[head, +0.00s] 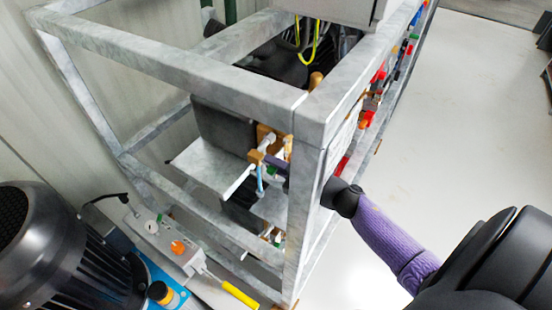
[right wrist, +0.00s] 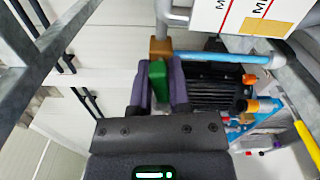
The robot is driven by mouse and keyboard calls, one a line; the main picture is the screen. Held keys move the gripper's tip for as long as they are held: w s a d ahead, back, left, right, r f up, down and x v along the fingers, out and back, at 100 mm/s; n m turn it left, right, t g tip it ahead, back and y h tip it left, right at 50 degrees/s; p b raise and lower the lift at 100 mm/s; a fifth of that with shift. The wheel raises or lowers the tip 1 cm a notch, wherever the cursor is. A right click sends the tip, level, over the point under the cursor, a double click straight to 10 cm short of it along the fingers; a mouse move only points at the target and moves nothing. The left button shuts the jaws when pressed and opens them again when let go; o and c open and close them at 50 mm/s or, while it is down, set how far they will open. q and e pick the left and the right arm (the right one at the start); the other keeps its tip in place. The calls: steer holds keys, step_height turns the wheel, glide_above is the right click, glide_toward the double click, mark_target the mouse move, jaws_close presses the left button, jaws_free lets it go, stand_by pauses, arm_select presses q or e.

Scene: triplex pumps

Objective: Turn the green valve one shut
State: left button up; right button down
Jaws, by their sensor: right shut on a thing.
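The green valve handle (right wrist: 157,80) shows in the right wrist view, beside a brass body on a grey pipe. My right gripper (right wrist: 161,86) has its purple fingers on both sides of this handle and is shut on it. In the head view my right arm comes in from the right and passes behind the grey frame post. The fingertips (head: 277,164) show just left of the post, beside brass fittings (head: 266,148). The green handle cannot be made out clearly there. My left gripper is in neither view.
A grey metal frame (head: 180,62) surrounds the pump, its corner post close to my right arm. A black motor (head: 40,250) and a yellow-handled lever (head: 240,294) are at lower left. Red and blue handles line the frame's far right side. The floor (head: 470,110) at right is clear.

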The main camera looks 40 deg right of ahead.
steer(key=shift+m, duration=0.6)
steer(key=shift+m+p, duration=0.45)
steer(key=shift+m, duration=0.05)
steer(key=shift+f, duration=0.1)
steer(key=c, duration=0.6)
jaws_free()
steer(key=p+v, duration=0.2)
steer(key=v, duration=0.8)
